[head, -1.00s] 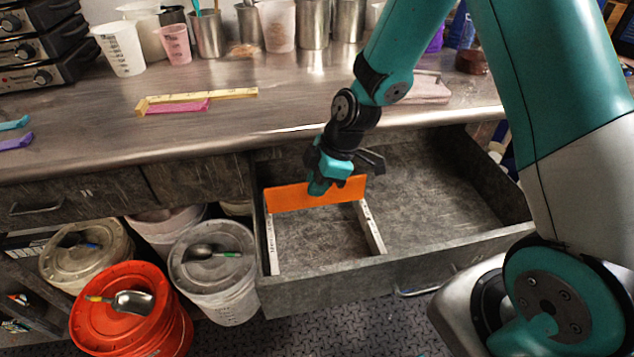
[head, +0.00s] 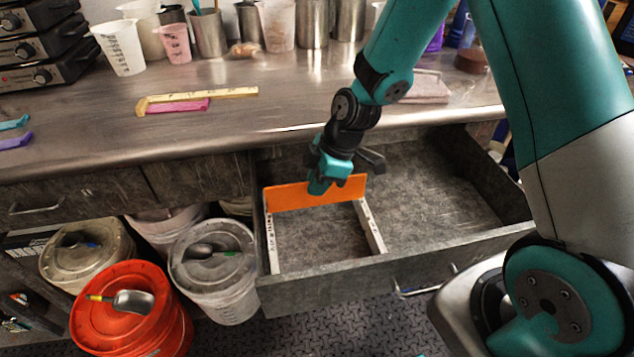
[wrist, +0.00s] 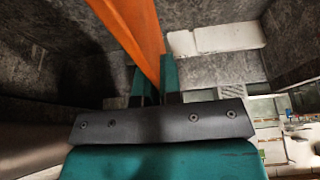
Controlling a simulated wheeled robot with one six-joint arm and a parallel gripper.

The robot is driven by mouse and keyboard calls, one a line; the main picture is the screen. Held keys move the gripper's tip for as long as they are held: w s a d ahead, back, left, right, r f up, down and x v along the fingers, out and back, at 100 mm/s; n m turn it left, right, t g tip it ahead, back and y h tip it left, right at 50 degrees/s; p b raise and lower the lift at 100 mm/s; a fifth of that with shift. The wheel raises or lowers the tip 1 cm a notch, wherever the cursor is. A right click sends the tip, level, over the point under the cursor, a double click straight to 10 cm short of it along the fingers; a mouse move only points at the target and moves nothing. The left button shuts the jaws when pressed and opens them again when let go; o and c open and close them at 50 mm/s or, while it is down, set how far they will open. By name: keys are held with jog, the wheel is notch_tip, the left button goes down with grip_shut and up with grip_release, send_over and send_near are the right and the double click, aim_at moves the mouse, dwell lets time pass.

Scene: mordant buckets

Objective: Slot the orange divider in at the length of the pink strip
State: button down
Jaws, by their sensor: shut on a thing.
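The orange divider (head: 290,196) is held upright on its long edge in the open drawer (head: 440,180), across the drawer's left part. My gripper (head: 320,186) is shut on its upper edge; the orange divider (wrist: 140,30) runs between the fingers (wrist: 152,88) in the wrist view. Two pale marked rails (head: 370,227) run front to back below it, one along the left wall and one further right. The divider spans both near their back ends; I cannot tell whether it is seated in them. The pink strip (head: 178,106) lies on the counter against a yellow ruler (head: 205,94).
The metal counter (head: 90,130) overhangs the drawer's back. Lidded tubs (head: 215,265) and an orange-red bucket (head: 130,305) stand left of the drawer. Cups and metal beakers line the counter's back. The drawer's right part is empty.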

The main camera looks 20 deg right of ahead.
aim_at(316, 205)
jog(key=shift+f+b, duration=2.4)
jog(key=shift+f, duration=0.65)
jog(key=c, duration=1.2)
grip_release()
jog(key=shift+r, duration=0.1)
jog(key=p+v, duration=0.2)
jog(key=v, duration=1.5)
jog(key=shift+r, duration=0.15)
